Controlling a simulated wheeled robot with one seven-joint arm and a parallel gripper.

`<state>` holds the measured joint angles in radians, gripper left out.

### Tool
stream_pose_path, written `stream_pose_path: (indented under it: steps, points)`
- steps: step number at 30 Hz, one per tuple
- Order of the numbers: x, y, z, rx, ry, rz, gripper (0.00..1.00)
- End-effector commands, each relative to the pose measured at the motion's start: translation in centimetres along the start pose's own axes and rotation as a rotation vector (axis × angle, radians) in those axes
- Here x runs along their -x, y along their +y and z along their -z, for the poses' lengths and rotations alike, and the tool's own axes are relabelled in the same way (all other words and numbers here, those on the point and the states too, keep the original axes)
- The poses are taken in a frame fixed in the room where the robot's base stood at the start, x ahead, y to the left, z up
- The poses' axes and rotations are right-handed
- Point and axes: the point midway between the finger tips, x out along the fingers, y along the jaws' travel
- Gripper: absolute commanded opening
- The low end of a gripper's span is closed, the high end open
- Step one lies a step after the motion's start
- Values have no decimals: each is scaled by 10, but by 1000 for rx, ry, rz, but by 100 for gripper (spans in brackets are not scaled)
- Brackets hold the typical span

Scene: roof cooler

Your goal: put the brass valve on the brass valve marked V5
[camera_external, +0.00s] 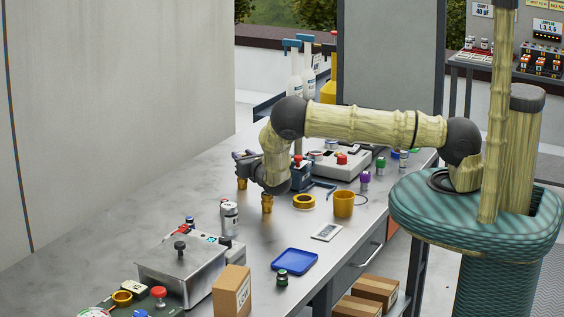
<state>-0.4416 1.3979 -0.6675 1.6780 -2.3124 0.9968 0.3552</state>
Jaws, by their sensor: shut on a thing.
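Two small brass valves show in the external view, near the middle of the grey metal bench. One brass valve (242,184) is at my gripper's jaws, on the left side of the dark wrist. The other brass valve (267,203) is upright just below and to the right, beneath the dark wrist joint. My gripper (242,168) is low over the bench and appears shut on the left valve. The fingertips are small and partly hidden. No V5 marking is readable, and I cannot tell whether the held valve touches the bench.
The bench (180,185) is bare at left. A yellow tape roll (304,202), orange cup (344,204), white spray can (229,218) and blue tray (294,262) are nearby. A steel box (183,268) stands in front. A blue device (301,176) is close behind the wrist.

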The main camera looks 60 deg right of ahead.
Motion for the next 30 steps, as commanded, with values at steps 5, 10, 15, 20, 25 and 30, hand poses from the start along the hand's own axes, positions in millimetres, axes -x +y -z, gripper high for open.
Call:
stream_pose_path:
  steps: [5, 10, 15, 20, 25, 30]
  points:
    - [0, 0, 2, 0, 0, 0, 51]
    - [0, 0, 2, 0, 0, 0, 51]
    - [0, 0, -2, 0, 0, 0, 51]
    - [12, 1, 1, 2, 1, -1, 51]
    - [37, 1, 1, 1, 1, -1, 51]
    - [68, 1, 2, 2, 3, -2, 51]
